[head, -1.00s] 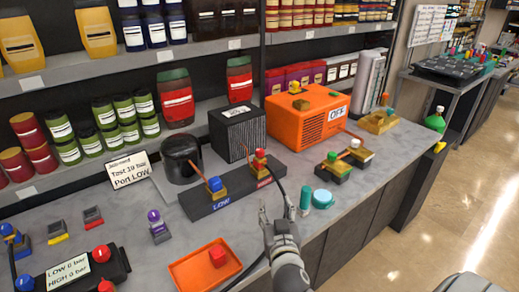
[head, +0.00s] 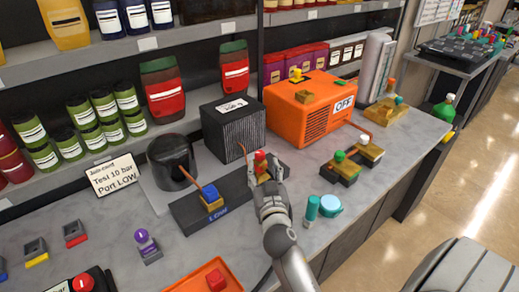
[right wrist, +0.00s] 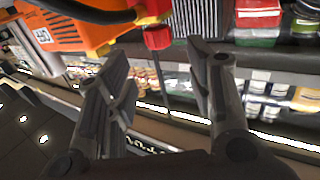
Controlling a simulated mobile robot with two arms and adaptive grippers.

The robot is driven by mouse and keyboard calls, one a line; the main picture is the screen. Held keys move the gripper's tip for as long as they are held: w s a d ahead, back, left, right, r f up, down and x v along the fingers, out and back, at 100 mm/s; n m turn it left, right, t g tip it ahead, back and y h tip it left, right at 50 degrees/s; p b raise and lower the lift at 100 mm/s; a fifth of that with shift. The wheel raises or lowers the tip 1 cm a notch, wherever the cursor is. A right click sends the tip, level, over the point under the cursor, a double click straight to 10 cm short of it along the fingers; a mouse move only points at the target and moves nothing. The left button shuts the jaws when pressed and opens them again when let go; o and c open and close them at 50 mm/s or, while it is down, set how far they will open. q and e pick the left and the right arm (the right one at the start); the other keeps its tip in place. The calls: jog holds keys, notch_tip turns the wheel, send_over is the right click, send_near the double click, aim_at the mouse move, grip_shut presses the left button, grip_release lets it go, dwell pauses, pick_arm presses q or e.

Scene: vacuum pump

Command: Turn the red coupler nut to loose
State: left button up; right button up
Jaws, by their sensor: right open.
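The red coupler nut (head: 260,158) stands on the right port of the dark block marked LOW (head: 187,215) in the head view. My right gripper (head: 268,172) is open right in front of it and partly hides the fitting below it. In the right wrist view the red nut (right wrist: 157,38) shows ahead, between the two spread fingers (right wrist: 160,55), near the tip level. I cannot tell whether a finger touches it. A blue nut (head: 210,193) stands on the block's left port. My left gripper is not in view.
Behind the block are a black pot (head: 172,165), a ribbed dark box (head: 233,128) and an orange pump (head: 310,112) with an OFF label. An orange tray (head: 183,287) lies in front.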

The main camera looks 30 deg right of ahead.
aim_at(260, 152)
jog(key=p+x, duration=0.1)
jog(key=x, duration=0.4)
jog(key=shift+x, duration=1.5)
jog(key=shift+w+f, duration=0.15)
jog(key=shift+w, duration=0.05)
jog(key=shift+c, duration=1.1)
jog(key=c, duration=0.8)
jog(key=n+y+p, duration=0.1)
jog(key=p, duration=0.1)
jog(key=n+t+y+p, duration=0.1)
jog(key=y, duration=0.1)
jog(key=shift+s+d+r+p, duration=0.1)
jog(key=shift+r+p, duration=0.1)
jog(key=shift+p, duration=0.2)
jog(key=shift+c, duration=0.2)
pick_arm(q)
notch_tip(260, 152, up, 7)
jog(key=p, duration=0.1)
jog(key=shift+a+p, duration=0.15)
jog(key=shift+p, duration=0.25)
pick_arm(e)
jog(key=shift+f+n+t+y, duration=0.2)
jog(key=shift+n+t+y, duration=0.2)
jog(key=shift+n+y, duration=1.2)
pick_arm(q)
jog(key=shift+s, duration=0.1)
pick_arm(e)
jog(key=shift+m+y, duration=0.3)
